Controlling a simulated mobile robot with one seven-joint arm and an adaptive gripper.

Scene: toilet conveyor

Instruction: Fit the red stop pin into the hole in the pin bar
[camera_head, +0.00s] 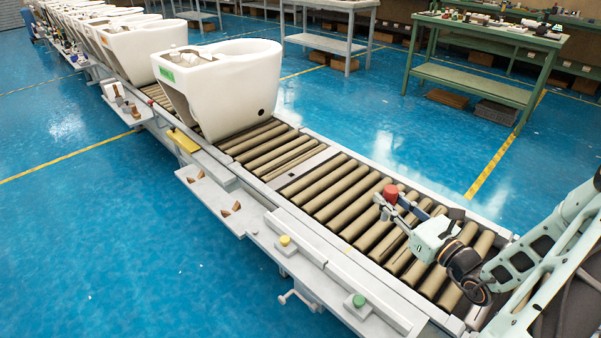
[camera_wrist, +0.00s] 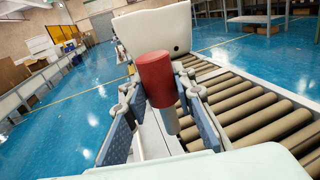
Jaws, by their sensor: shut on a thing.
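The red stop pin (camera_head: 390,193) is held upright by my gripper (camera_head: 389,205) above the conveyor rollers. In the wrist view, the pin's red head (camera_wrist: 157,78) sits between the fingers of my gripper (camera_wrist: 160,92), and its grey shank (camera_wrist: 170,121) points downward. A pale flat bar (camera_head: 303,169) crosses the conveyor between the rollers, to the left of my gripper; it looks like the pin bar. The pin is well apart from it.
A white toilet (camera_head: 222,85) stands on the conveyor beyond the pale bar, with more behind it. The rollers (camera_head: 340,195) near my gripper are bare. The near conveyor rail carries a yellow button (camera_head: 285,240) and a green button (camera_head: 359,300). A green workbench (camera_head: 480,85) stands behind.

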